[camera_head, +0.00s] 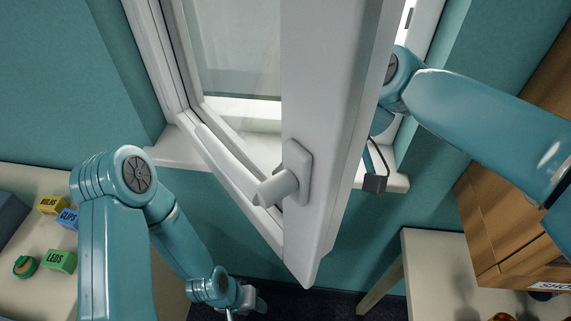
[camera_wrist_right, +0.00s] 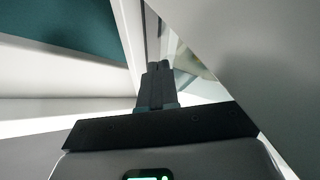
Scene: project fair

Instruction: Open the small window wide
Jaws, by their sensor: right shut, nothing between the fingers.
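The small window's white sash (camera_head: 335,120) stands swung inward, at an angle to its white frame (camera_head: 165,60). Its handle (camera_head: 280,186) sticks out from the sash's near edge. In the right wrist view my right gripper (camera_wrist_right: 157,80) is shut and empty, inside the gap between the frame and the sash (camera_wrist_right: 260,60). I cannot tell whether it touches the sash. My left gripper (camera_head: 245,305) hangs low at the bottom, partly cut off; its jaws are unclear.
A pale table (camera_head: 25,185) at left holds small boxes labelled bulbs (camera_head: 50,204), clips (camera_head: 68,218) and LEDs (camera_head: 62,261). A wooden shelf (camera_head: 510,215) and another pale table (camera_head: 430,260) stand at right. The windowsill (camera_head: 398,182) lies below the opening.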

